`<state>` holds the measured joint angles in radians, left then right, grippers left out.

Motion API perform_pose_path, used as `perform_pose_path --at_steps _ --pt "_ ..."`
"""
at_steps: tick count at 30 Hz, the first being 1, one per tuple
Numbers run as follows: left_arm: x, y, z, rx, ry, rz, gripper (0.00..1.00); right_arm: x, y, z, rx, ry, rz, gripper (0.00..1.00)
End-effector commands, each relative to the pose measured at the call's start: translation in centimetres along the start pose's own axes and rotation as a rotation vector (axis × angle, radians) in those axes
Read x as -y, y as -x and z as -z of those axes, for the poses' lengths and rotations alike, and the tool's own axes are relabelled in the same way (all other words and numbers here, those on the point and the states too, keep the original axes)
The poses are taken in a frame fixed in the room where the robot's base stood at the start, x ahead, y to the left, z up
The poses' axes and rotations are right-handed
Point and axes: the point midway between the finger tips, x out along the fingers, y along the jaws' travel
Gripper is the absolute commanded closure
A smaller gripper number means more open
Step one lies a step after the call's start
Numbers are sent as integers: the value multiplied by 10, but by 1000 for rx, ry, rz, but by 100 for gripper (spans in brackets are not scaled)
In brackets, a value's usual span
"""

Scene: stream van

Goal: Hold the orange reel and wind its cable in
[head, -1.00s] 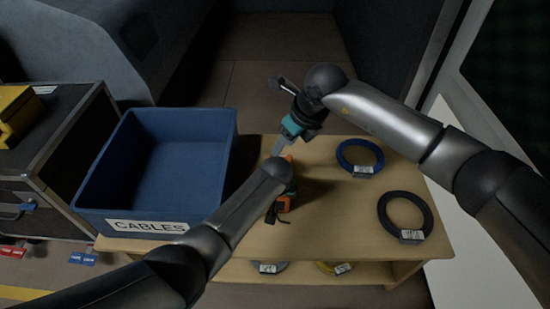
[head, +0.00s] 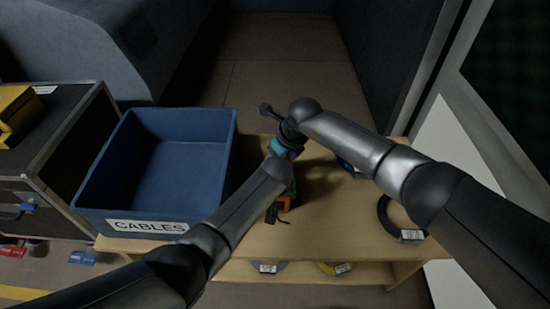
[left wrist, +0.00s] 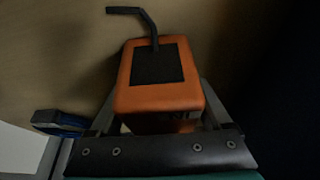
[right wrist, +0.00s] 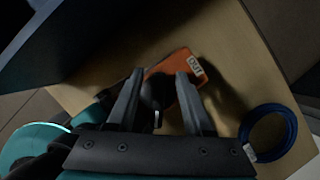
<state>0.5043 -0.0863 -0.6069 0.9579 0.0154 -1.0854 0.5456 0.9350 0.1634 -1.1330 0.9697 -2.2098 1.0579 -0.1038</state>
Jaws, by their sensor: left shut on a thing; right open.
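The orange reel (head: 283,205) is on the wooden table, partly hidden under my left forearm. In the left wrist view the reel (left wrist: 160,97) shows an orange body, a dark square panel and a thin bent dark bar (left wrist: 140,18). My left gripper (left wrist: 160,112) is shut on its body, one finger on each side. In the right wrist view the reel (right wrist: 170,68) carries a white label. My right gripper (right wrist: 159,80) is open, with a dark rounded piece (right wrist: 157,92) between its fingers; contact cannot be told. A short dark piece (head: 272,214) lies beside the reel.
A blue bin (head: 96,222) labelled CABLES stands left of the reel. A blue coil (head: 347,168), partly hidden by my right arm, and a black coil (head: 386,214) lie on the right. Coils with tags (head: 334,268) sit on a lower shelf.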

Motion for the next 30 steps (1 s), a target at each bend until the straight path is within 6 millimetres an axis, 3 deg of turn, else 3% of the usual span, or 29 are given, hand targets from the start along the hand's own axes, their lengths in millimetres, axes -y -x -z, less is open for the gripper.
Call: perform_pose_path --at_steps 5,19,30 --pt "0 0 0 0 0 -1 95 0 0 0 0 0 0 49" --pt "0 0 0 0 0 -1 95 0 0 0 0 -1 0 100" --pt "0 0 0 0 0 -1 95 0 0 0 0 -1 0 100"
